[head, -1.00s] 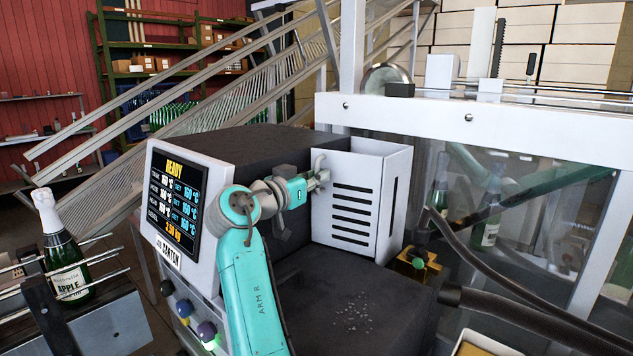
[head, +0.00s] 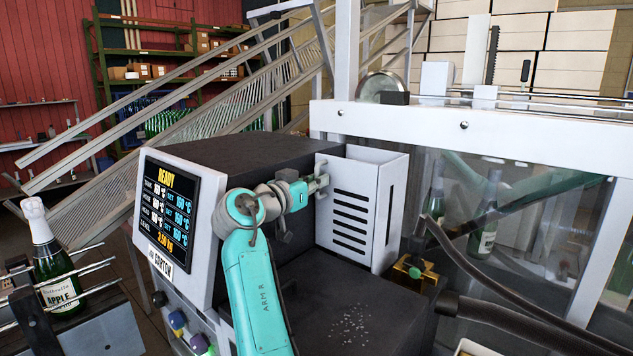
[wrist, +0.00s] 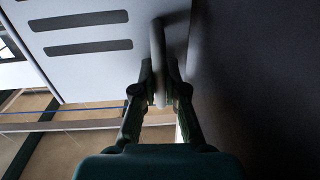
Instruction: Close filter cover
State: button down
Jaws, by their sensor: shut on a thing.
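The filter cover (head: 382,214) is a white box-like panel with dark horizontal slots, on the side of the dark machine. A bar handle (head: 321,164) stands out near its left edge. My gripper (head: 319,183) is at this handle. In the wrist view, the fingers of my gripper (wrist: 160,92) are closed on both sides of the grey handle (wrist: 157,45), and the slotted cover (wrist: 95,65) fills the upper left. The cover stands upright with its top open. The seam between cover and machine is not clear to see.
The machine's screen (head: 170,210) reads READY, left of my arm. A dark flat top (head: 345,310) with pale granules lies below the cover. A brass fitting with a green knob (head: 414,272) and dark hoses (head: 500,310) are at right. A foil-topped bottle (head: 52,265) stands far left.

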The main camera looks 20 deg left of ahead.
jog(key=c, duration=1.5)
grip_release()
jog(key=shift+w+f, duration=0.1)
jog(key=shift+w, duration=0.05)
jog(key=v, duration=1.2)
jog(key=shift+a, duration=0.1)
